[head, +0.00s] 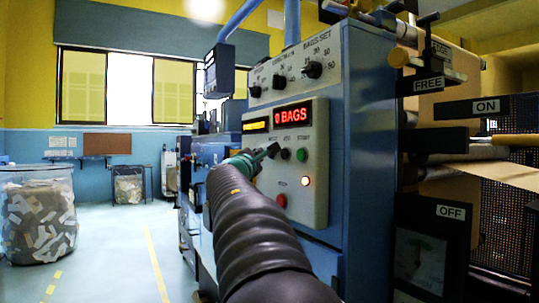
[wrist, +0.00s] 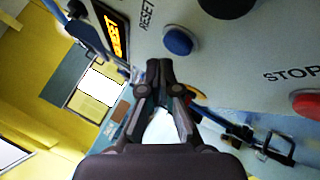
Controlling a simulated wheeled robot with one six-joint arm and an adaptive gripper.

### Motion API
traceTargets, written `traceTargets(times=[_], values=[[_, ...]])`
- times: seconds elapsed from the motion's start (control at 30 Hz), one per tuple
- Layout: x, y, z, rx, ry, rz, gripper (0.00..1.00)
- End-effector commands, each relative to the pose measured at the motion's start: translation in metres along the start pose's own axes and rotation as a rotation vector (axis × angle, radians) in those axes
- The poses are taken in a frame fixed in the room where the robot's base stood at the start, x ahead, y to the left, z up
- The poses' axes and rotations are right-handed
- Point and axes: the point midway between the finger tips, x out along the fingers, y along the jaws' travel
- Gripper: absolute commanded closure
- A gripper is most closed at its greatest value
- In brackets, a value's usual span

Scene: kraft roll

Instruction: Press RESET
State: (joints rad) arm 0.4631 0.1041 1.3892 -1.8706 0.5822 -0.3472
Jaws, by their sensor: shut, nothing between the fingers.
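The control panel (head: 313,165) is a pale plate on the blue machine. In the wrist view the RESET label (wrist: 147,15) is beside a round blue button (wrist: 178,41). My gripper (wrist: 160,68) is shut and empty, its fingertips just left of and below that button in the picture, seemingly apart from it. I cannot tell the exact gap to the panel.
A black button (head: 285,154), a green button (head: 301,155), a lit lamp (head: 305,181) and a red STOP button (wrist: 307,104) are close by. A red BAGS display (head: 293,115) and an amber display (head: 255,125) are above. Knobs top the machine. Open floor lies left.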

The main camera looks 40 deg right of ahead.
Motion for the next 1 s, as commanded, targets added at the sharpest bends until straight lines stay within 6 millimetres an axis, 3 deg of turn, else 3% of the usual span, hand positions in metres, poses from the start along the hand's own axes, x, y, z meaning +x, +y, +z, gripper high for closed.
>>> traceTargets(times=[1.0], values=[[0.0062, -0.0044, 0.0045, 0.000, 0.000, 0.000, 1.00]])
